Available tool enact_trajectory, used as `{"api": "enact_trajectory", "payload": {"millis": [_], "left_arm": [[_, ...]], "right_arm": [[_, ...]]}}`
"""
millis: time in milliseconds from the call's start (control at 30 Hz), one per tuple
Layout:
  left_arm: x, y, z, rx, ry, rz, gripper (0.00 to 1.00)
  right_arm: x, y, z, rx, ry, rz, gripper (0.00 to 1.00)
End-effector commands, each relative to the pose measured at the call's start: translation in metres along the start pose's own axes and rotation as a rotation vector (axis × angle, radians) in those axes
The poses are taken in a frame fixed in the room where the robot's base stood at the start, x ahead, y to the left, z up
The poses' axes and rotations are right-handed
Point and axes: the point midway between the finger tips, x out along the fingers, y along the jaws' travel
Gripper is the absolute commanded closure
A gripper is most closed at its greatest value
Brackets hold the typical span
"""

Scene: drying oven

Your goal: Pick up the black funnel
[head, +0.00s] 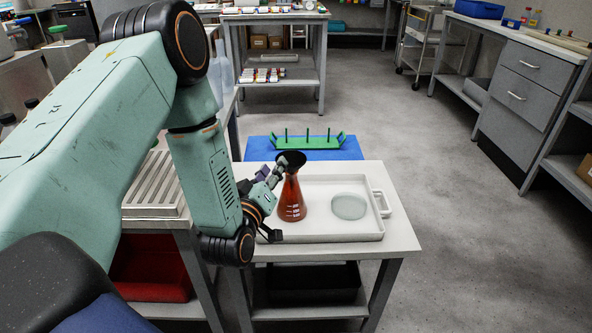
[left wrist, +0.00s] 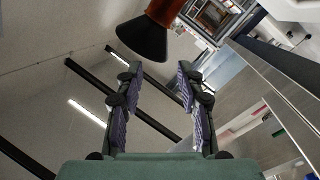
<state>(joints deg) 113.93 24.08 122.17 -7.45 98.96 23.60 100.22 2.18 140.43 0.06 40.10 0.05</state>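The black funnel (head: 291,158) sits in the mouth of an amber conical flask (head: 291,203) that stands upright on a pale tray (head: 345,229). In the left wrist view the funnel (left wrist: 140,39) shows upside down, with the flask (left wrist: 165,10) at the top edge. My left gripper (head: 273,175) is just left of the flask neck, a little below the funnel rim. In the left wrist view its two fingers (left wrist: 159,66) are apart with nothing between them, and the funnel is beyond the tips. My right gripper is not in view.
A round glass dish (head: 349,207) lies on the tray, right of the flask. A green rack (head: 307,142) stands on a blue mat (head: 256,149) behind the tray. A ribbed metal rack (head: 153,188) lies to the left. The floor to the right is clear.

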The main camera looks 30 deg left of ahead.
Motion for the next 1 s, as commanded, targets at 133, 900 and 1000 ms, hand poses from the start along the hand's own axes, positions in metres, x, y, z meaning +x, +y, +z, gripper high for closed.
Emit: {"api": "enact_trajectory", "payload": {"millis": [133,900,1000], "left_arm": [[0.017,-0.002,0.001,0.000,0.002,0.001,0.62],[0.057,0.003,0.005,0.001,-0.004,0.001,0.77],[0.056,0.002,0.005,0.001,-0.004,0.001,0.86]], "right_arm": [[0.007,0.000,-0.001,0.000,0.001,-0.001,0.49],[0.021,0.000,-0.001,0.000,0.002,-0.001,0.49],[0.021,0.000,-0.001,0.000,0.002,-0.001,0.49]]}}
